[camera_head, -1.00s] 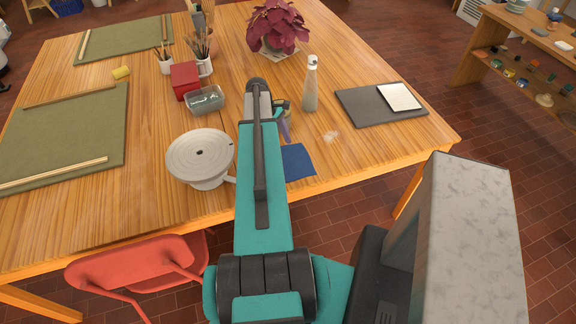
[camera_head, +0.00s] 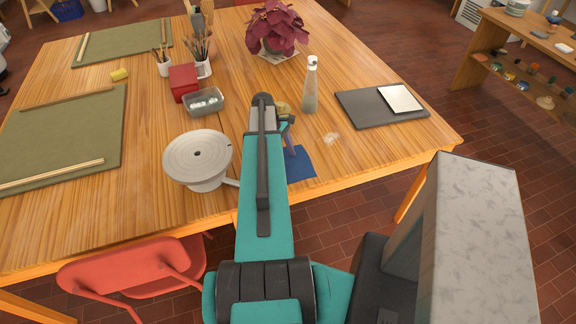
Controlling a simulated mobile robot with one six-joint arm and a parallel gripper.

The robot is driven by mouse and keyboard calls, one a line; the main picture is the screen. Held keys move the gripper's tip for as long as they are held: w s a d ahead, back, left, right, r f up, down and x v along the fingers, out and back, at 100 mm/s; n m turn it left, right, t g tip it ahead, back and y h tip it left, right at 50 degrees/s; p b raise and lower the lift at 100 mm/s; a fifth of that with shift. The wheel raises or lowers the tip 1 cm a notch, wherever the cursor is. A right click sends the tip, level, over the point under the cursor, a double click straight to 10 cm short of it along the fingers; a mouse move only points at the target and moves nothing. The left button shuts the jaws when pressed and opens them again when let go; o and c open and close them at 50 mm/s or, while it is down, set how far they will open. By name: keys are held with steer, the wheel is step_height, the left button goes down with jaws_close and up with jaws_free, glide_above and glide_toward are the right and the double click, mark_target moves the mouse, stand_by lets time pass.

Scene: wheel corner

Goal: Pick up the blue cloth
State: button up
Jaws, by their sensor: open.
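The blue cloth (camera_head: 301,165) lies flat on the wooden table near its front edge, just right of my teal arm. My arm hides its left part. My gripper (camera_head: 290,150) shows only in part beyond the arm, over the cloth's far edge. Its fingers point down towards the cloth. It is open and I see nothing held in it. I cannot tell whether the fingertips touch the cloth.
A grey banding wheel (camera_head: 197,158) stands close left of my arm. A spray bottle (camera_head: 310,88) stands beyond the cloth, and a dark board (camera_head: 365,108) lies to the right. A glass dish (camera_head: 204,103) and red box (camera_head: 183,82) are further back. A red chair (camera_head: 135,268) is at the front.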

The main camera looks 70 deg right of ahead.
steer(key=shift+c, duration=0.5)
jaws_close()
step_height(320, 180, up, 12)
steer(key=p, duration=0.7)
stand_by(0.5)
